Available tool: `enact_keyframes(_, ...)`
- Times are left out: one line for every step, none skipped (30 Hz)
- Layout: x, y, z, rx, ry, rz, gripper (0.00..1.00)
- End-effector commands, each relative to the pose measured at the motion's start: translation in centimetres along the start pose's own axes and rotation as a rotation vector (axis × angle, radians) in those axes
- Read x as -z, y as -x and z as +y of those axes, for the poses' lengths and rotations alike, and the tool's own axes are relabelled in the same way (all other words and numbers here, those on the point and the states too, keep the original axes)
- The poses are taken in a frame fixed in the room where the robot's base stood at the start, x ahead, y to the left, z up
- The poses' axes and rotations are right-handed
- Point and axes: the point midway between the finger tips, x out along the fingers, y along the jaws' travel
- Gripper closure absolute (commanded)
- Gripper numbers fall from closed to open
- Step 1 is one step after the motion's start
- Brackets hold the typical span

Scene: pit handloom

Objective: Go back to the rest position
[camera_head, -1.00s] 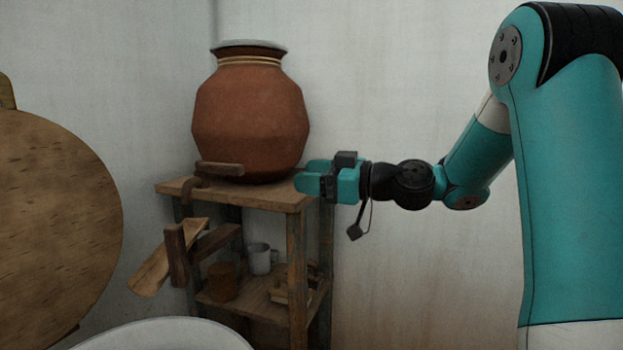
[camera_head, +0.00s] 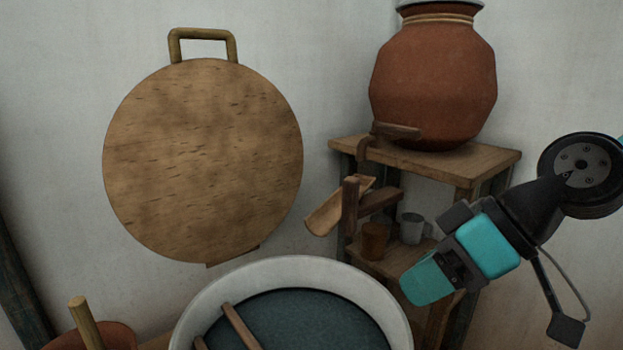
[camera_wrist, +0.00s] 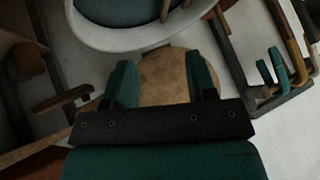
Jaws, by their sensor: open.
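My gripper (camera_head: 428,282) is at the lower right of the head view, tilted down and to the left, in front of the wooden stand (camera_head: 490,160). In the wrist view its two teal fingers (camera_wrist: 158,85) are spread apart. Nothing shows held between them. A round wooden surface (camera_wrist: 163,75) lies behind the gap between the fingers, apart from them as far as I can tell.
A large clay pot (camera_head: 435,80) stands on the stand, with a wooden spout (camera_head: 340,205) beside it and cups (camera_head: 411,228) below. A white-rimmed basin (camera_head: 300,265) holds dark liquid in front. A round wooden lid (camera_head: 200,160) is at the wall. Wooden frames (camera_wrist: 265,85) show at the wrist view's right.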

Motion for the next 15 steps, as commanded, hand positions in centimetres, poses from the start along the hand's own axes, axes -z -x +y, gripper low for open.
enact_keyframes(-1.4,-0.2,-1.7,-0.002,-0.026,-0.075,0.48)
enact_keyframes(-2.4,-0.3,-2.4,-0.009,-0.051,-0.120,0.48)
enact_keyframes(-3.6,-0.3,-3.2,-0.022,-0.082,-0.175,0.48)
enact_keyframes(-4.5,-0.2,-3.8,-0.033,-0.106,-0.213,0.48)
enact_keyframes(-5.4,-0.1,-4.3,-0.046,-0.129,-0.251,0.48)
enact_keyframes(-6.5,0.1,-5.0,-0.065,-0.160,-0.298,0.48)
enact_keyframes(-7.4,0.2,-5.4,-0.081,-0.183,-0.331,0.48)
enact_keyframes(-8.2,0.5,-5.8,-0.099,-0.206,-0.363,0.48)
enact_keyframes(-9.0,0.9,-6.3,-0.120,-0.234,-0.399,0.48)
enact_keyframes(-7.8,1.9,-6.4,-0.118,-0.237,-0.390,0.48)
enact_keyframes(-7.3,2.5,-6.6,-0.117,-0.239,-0.389,0.48)
enact_keyframes(-6.8,3.1,-6.8,-0.117,-0.238,-0.388,0.48)
enact_keyframes(-6.4,3.5,-6.9,-0.116,-0.238,-0.388,0.48)
enact_keyframes(-6.1,3.9,-7.1,-0.116,-0.238,-0.388,0.48)
enact_keyframes(-5.5,4.6,-7.4,-0.116,-0.238,-0.387,0.48)
